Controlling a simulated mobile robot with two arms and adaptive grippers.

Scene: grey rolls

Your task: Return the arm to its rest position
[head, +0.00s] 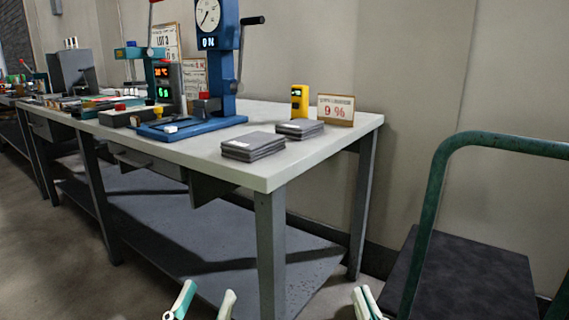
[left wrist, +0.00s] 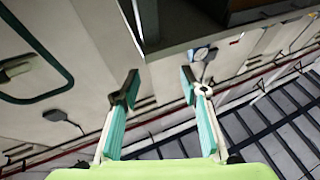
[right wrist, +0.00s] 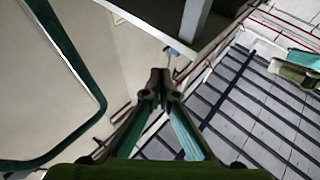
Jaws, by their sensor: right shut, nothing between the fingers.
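My left gripper (head: 205,296) shows at the bottom of the head view, low in front of the workbench (head: 275,178). Its two pale and green fingers stand apart with nothing between them, and the left wrist view shows the same open jaws (left wrist: 160,80). My right gripper (head: 367,302) is at the bottom edge of the head view, right of the left one and near the cart. In the right wrist view its fingertips (right wrist: 160,80) meet with nothing between them. Both grippers are apart from the bench and its objects.
A blue press (head: 222,95) with a dial stands on the bench. Two stacks of grey plates (head: 254,146) (head: 299,128), a yellow device (head: 299,101) and a "9 %" sign (head: 336,109) are near its right end. A green-handled cart (head: 470,270) stands at right.

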